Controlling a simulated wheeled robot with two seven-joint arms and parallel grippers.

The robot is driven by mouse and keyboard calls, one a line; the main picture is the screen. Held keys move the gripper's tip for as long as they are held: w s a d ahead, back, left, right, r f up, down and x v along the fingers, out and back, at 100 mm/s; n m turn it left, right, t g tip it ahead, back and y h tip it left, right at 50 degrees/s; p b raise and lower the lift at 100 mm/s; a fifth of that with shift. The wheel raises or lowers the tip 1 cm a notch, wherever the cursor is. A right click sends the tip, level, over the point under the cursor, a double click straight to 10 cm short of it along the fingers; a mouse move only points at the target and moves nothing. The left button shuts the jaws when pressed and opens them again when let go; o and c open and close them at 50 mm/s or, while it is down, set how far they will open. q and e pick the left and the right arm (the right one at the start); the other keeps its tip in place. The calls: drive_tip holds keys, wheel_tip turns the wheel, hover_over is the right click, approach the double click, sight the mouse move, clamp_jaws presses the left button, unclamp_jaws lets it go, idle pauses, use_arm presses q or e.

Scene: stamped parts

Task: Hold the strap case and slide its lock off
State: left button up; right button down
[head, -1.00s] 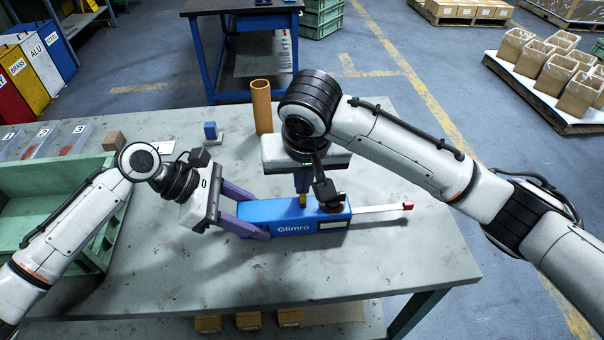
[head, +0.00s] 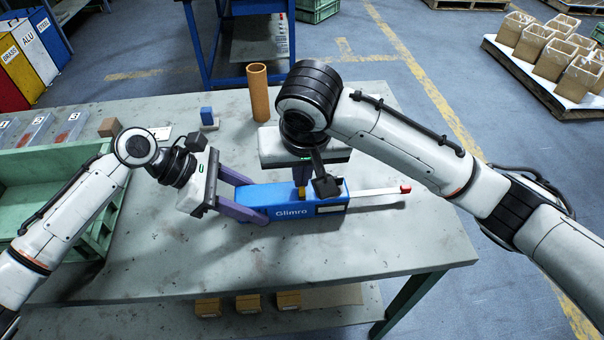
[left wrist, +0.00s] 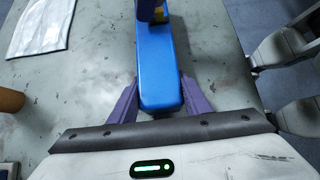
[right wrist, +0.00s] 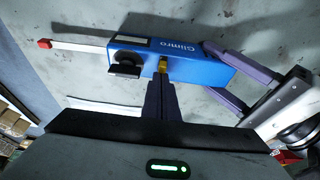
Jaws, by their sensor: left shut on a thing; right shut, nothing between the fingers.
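The blue strap case (head: 258,195) lies on the workbench with "Glimro" on its side. A white strap (head: 375,193) with a red tip (head: 405,188) sticks out of its right end. My left gripper (head: 252,204) is shut on the case's left end; the left wrist view shows a finger on each side (left wrist: 160,100). The small yellow lock (right wrist: 163,66) is on top of the case, beside a black knob (right wrist: 126,60). My right gripper (head: 301,181) is shut and empty, its tips at the lock. Whether they touch it I cannot tell.
A brown tube (head: 259,92) and a small blue block on a pale base (head: 207,117) stand behind the case. A green crate (head: 50,170) is at the left of the bench (head: 330,255). The bench front is clear.

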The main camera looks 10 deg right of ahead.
use_arm(q)
drive_tip(key=shift+w, duration=0.1)
use_arm(e)
wheel_tip(320, 180, up, 10)
drive_tip(key=shift+f, duration=0.25)
drive_tip(key=shift+w, duration=0.15)
use_arm(q)
drive_tip(key=o, duration=1.4)
drive_tip(key=v, duration=1.2)
drive_tip(key=shift+f, duration=0.1)
